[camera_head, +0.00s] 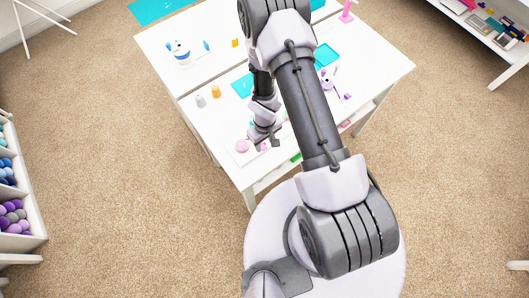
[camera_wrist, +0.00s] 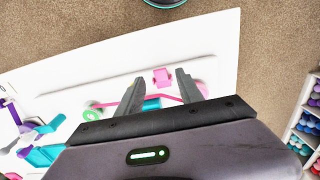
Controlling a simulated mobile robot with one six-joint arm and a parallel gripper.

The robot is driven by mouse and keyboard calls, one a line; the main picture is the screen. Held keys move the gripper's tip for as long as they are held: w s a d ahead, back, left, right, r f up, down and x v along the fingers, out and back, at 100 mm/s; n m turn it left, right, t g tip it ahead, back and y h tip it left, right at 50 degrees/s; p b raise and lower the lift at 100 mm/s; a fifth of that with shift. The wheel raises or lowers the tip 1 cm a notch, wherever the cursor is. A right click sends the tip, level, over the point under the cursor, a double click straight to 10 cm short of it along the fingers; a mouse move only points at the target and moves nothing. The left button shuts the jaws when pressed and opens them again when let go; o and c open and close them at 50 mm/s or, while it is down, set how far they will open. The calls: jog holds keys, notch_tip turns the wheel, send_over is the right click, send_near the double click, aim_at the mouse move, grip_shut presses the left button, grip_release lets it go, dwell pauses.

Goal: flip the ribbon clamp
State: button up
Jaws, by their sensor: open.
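My gripper (camera_wrist: 158,80) is open and empty, low over the white table near its front edge. In the head view, my gripper (camera_head: 268,138) partly hides that area. A small pink block (camera_wrist: 162,77), which may be the ribbon clamp, shows between the fingertips in the wrist view; the fingers look apart from it. A pink ribbon strip (camera_wrist: 165,97) runs across between the fingers. A teal piece (camera_wrist: 152,104) lies behind the ribbon, partly hidden by my gripper. I cannot tell the clamp's parts apart.
A green ring (camera_wrist: 92,113) lies left of the fingers. The white table (camera_head: 385,72) holds grey and orange spools (camera_head: 216,91), a teal tray (camera_head: 243,86) and a white-blue item (camera_head: 180,54). A shelf of yarn balls (camera_head: 14,215) stands left.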

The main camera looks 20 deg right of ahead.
aim_at(265, 148)
notch_tip(265, 148, down, 4)
jog(key=shift+r+b, duration=0.1)
jog(key=shift+b, duration=1.15)
grip_shut()
